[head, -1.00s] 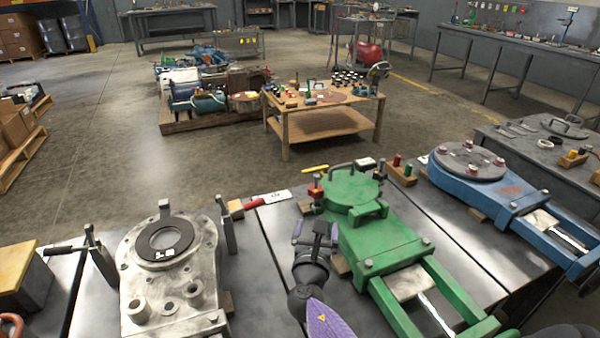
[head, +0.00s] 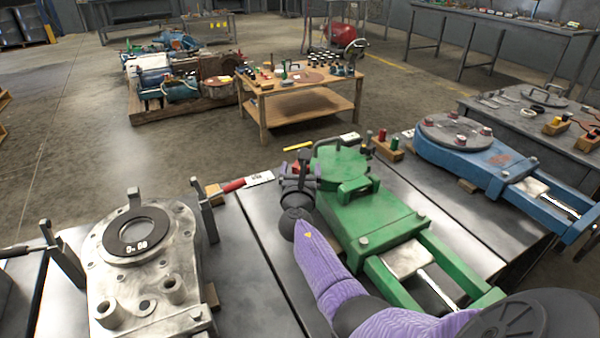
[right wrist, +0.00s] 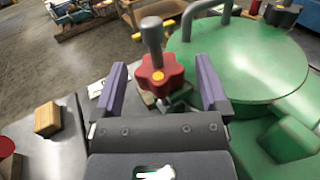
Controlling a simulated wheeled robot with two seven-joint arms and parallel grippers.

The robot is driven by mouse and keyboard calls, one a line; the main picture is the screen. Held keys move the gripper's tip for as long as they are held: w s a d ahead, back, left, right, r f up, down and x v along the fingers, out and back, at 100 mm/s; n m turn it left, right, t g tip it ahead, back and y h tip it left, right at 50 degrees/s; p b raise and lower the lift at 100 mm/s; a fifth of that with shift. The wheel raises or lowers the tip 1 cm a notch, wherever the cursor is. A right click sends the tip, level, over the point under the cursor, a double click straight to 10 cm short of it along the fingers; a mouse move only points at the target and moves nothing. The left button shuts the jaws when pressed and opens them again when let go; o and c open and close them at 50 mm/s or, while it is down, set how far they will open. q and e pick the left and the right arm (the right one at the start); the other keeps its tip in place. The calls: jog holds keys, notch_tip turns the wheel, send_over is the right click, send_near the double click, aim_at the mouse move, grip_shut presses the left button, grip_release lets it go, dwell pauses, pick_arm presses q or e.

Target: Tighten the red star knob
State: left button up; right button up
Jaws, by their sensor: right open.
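The red star knob (right wrist: 160,78) shows in the right wrist view, with a grey stud (right wrist: 152,38) standing up from it and a yellow dot on its front. It sits beside the round end of the green valve body (right wrist: 238,58). My right gripper (right wrist: 160,64) is open, with one purple finger on each side of the knob. I cannot tell whether the fingers touch it. In the head view my right gripper (head: 300,172) reaches the left edge of the green valve body (head: 375,215) and hides most of the knob.
A bare metal valve body (head: 180,235) stands on the left and a blue one (head: 495,165) on the right. A wooden block (head: 388,150) with small pegs and a red-handled tool (head: 235,185) lie near the bench's far edge.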

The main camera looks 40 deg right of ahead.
jog(key=c, duration=0.5)
grip_shut()
jog(key=shift+m, duration=0.3)
jog(key=m+g+h+b, duration=0.1)
jog(key=g+h+b, duration=0.1)
jog(key=g, duration=0.1)
jog(key=shift+w+a+f+m, duration=0.15)
jog(key=shift+f+m, duration=0.05)
jog(key=shift+m, duration=0.2)
jog(key=m+g+h+b, duration=0.1)
jog(key=g+b, duration=0.1)
jog(key=m+g+h+b, duration=0.1)
jog(key=m+g+b, duration=0.1)
jog(key=g, duration=0.1)
jog(key=shift+w+f+m, duration=0.1)
jog(key=shift+f+m, duration=0.05)
jog(key=shift+m, duration=0.15)
jog(key=m+g+b, duration=0.1)
jog(key=g+b, duration=0.1)
jog(key=shift+h+b, duration=0.3)
jog(key=shift+r+m+g+b, duration=0.35)
jog(key=shift+m+g, duration=0.15)
jog(key=shift+g, duration=0.2)
pick_arm(q)
jog(key=s+f+g, duration=0.1)
jog(key=s+f, duration=0.2)
jog(key=f, duration=0.4)
jog(key=shift+s+f, duration=0.4)
